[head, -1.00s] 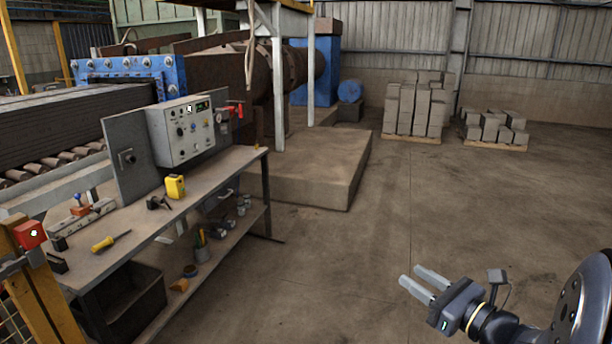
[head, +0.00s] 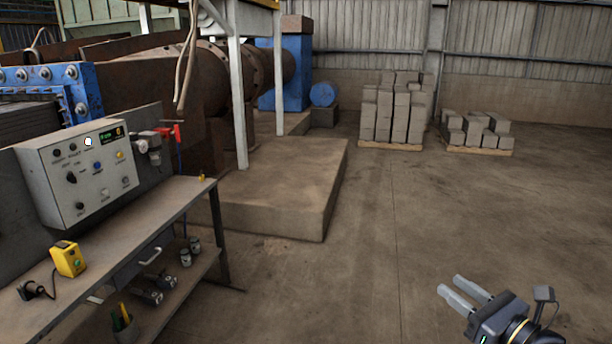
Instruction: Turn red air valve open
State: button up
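The red air valve handle (head: 172,123) sits in the head view at the right end of the control panel, above the workbench. It is a small red lever beside a grey fitting (head: 148,143), with a blue hose (head: 180,150) below it. How far the lever is turned is too small to tell. My gripper (head: 455,288) is at the lower right, over the floor. Its two light grey fingers are apart with nothing between them. It is well to the right of the valve and does not touch anything.
A yellow device (head: 68,258) lies on the bench. A concrete plinth (head: 285,190) lies beyond the bench's right end. Brick stacks (head: 395,112) stand at the back. The floor (head: 340,280) between bench and gripper is clear.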

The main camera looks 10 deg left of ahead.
aim_at(177, 133)
jog(key=i+j+u, duration=0.15)
jog(key=i+u, duration=0.2)
jog(key=i, duration=0.25)
jog(key=i+u, duration=0.4)
jog(key=i, duration=0.2)
jog(key=i+l+u, duration=0.15)
jog(key=i+u, duration=0.2)
jog(key=i, duration=0.2)
jog(key=i+u, duration=0.15)
jog(key=i, duration=0.5)
jog(key=i+u, duration=0.1)
jog(key=i, duration=0.5)
jog(key=i+l+u, duration=0.15)
jog(key=i, duration=0.5)
jog(key=i+l+u, duration=0.1)
jog(key=i, duration=0.5)
